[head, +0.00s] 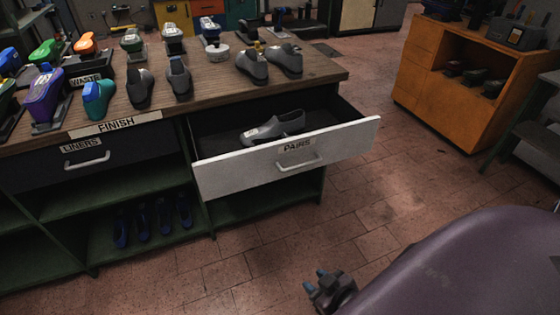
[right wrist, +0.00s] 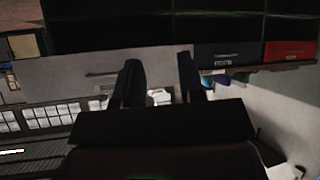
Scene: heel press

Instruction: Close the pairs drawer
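The pairs drawer (head: 288,157) stands pulled out from the bench, its pale front labelled PAIRS. A bar handle (head: 300,162) crosses the front. A grey shoe (head: 275,128) lies inside. In the right wrist view, which looks upside down, the pale drawer front (right wrist: 65,71) and its handle (right wrist: 101,74) show left of the fingers. My right gripper (head: 315,280) is low in front of the drawer, well apart from it. It also shows in the right wrist view (right wrist: 158,75), with its two fingers apart and nothing clearly held. My left gripper is not in view.
The closed liners drawer (head: 88,157) is left of the pairs drawer. Shoes and lasts crowd the bench top (head: 205,95). Blue shoes (head: 152,221) stand on a lower shelf. An orange cabinet (head: 455,90) is at right. Tiled floor before the drawer is clear.

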